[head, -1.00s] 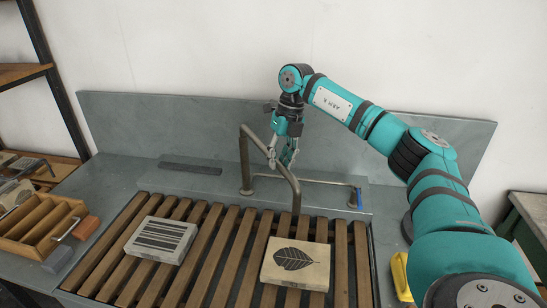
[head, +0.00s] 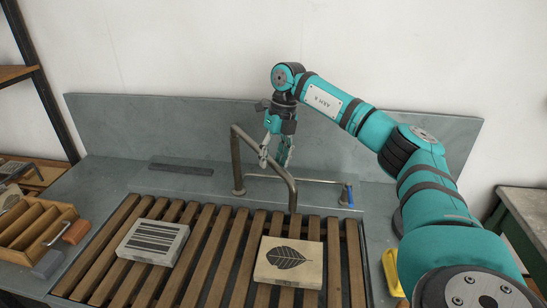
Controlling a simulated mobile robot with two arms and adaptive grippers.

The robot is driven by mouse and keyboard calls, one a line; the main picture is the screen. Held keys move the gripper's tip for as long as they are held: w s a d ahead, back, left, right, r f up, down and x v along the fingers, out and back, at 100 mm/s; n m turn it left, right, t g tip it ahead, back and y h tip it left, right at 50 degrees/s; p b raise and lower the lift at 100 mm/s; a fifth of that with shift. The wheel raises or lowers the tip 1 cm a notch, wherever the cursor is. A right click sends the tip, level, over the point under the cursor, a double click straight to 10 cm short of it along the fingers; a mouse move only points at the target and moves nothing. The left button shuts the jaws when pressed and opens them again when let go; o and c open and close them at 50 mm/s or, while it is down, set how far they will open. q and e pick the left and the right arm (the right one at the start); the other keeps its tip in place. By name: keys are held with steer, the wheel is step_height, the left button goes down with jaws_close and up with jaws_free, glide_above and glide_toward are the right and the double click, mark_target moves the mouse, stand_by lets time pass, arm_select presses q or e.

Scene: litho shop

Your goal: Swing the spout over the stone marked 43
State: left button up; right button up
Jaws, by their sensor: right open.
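The spout (head: 262,153) is a bent metal pipe. It rises from a post behind the slatted rack, slopes forward to the right, and its end hangs down just behind the leaf stone. Two pale stones lie on the slats: one with black stripes (head: 153,242) at left, one with a black leaf (head: 288,262) at right. No number is readable on either. My right gripper (head: 275,163) is open and points down at the spout's sloping arm, fingers close to the pipe. I cannot tell whether they touch it. My left gripper is not in view.
A low rail with a blue-handled end (head: 348,195) runs behind the rack (head: 205,262). A dark flat bar (head: 182,169) lies behind left. A wooden divided box (head: 35,228) stands at left, a yellow item (head: 391,270) at right. A grey backsplash (head: 160,125) closes the rear.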

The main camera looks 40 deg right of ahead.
steer(key=shift+r, duration=0.25)
step_height(320, 180, up, 11)
steer(key=d, duration=0.2)
steer(key=shift+s+d+r, duration=0.15)
steer(key=shift+s, duration=0.05)
stand_by(0.4)
